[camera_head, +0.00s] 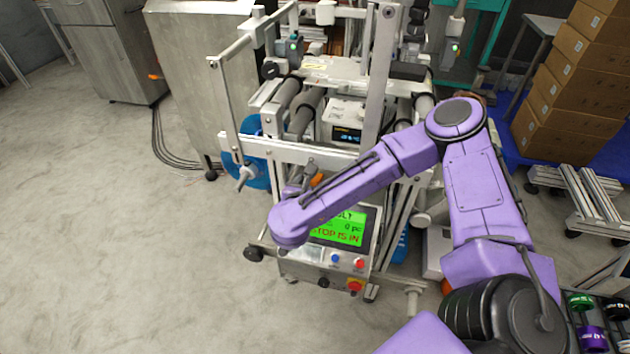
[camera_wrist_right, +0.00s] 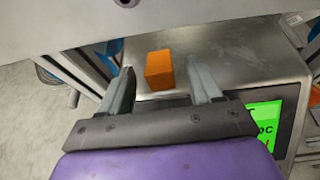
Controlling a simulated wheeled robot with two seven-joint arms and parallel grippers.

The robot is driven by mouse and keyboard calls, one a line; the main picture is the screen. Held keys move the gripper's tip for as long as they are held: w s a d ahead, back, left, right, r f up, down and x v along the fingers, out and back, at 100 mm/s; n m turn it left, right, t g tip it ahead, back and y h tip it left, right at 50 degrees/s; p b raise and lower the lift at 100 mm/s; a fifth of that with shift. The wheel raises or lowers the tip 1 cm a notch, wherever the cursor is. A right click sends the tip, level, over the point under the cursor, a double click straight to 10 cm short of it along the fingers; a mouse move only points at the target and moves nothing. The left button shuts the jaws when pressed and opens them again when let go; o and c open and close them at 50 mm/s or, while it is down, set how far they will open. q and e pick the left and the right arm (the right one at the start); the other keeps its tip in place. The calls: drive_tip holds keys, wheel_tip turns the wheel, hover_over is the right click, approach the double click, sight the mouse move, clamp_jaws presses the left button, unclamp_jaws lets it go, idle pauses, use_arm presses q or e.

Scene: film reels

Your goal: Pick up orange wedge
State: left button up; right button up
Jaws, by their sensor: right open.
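The orange wedge (camera_wrist_right: 159,70) lies on the metal top of the machine's control box, behind the screen. In the head view only a small orange part of the wedge (camera_head: 317,180) shows beside my right wrist. My right gripper (camera_wrist_right: 160,76) is open. In the right wrist view its two fingers stand left and right of the wedge, with a gap on each side. In the head view the right gripper (camera_head: 308,176) is mostly hidden behind my wrist. My left gripper is not in view.
The control box carries a green screen (camera_head: 340,226) and a red button (camera_head: 355,286). A white frame bar (camera_head: 290,150) and rollers (camera_head: 305,110) stand just behind. Cardboard boxes (camera_head: 575,90) are stacked at right. Open floor (camera_head: 120,230) lies at left.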

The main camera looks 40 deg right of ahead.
drive_tip(key=c, duration=1.1)
